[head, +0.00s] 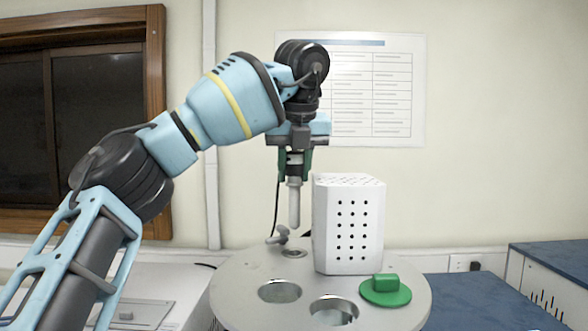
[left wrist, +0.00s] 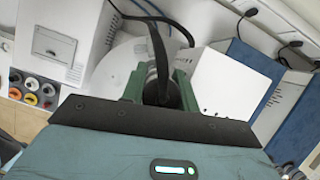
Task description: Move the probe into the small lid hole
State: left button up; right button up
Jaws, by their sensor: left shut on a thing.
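My left gripper (head: 296,160) comes down from above and is shut on the probe (head: 294,200), a pale rod with a dark upper part. The probe hangs upright, its tip a little above the round grey lid (head: 235,287). Below the tip is the small lid hole (head: 294,253), a ringed opening near the lid's back edge. In the left wrist view the green fingers (left wrist: 158,88) hold the dark top of the probe, with a black cable running up from it. The probe's tip and the hole are hidden there. My right gripper is not in view.
A white perforated box (head: 348,225) stands on the lid just right of the probe. Two larger openings (head: 280,291) (head: 333,311) and a green plug (head: 385,290) are at the lid's front. A small grey bent fitting (head: 279,236) is left of the small hole.

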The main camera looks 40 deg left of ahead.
aim_at(295, 186)
pick_arm(q)
jog(key=shift+f, duration=1.9)
jog(key=shift+f, duration=0.1)
dwell(0.5)
jog(key=shift+f, duration=0.9)
jog(key=shift+r, duration=2)
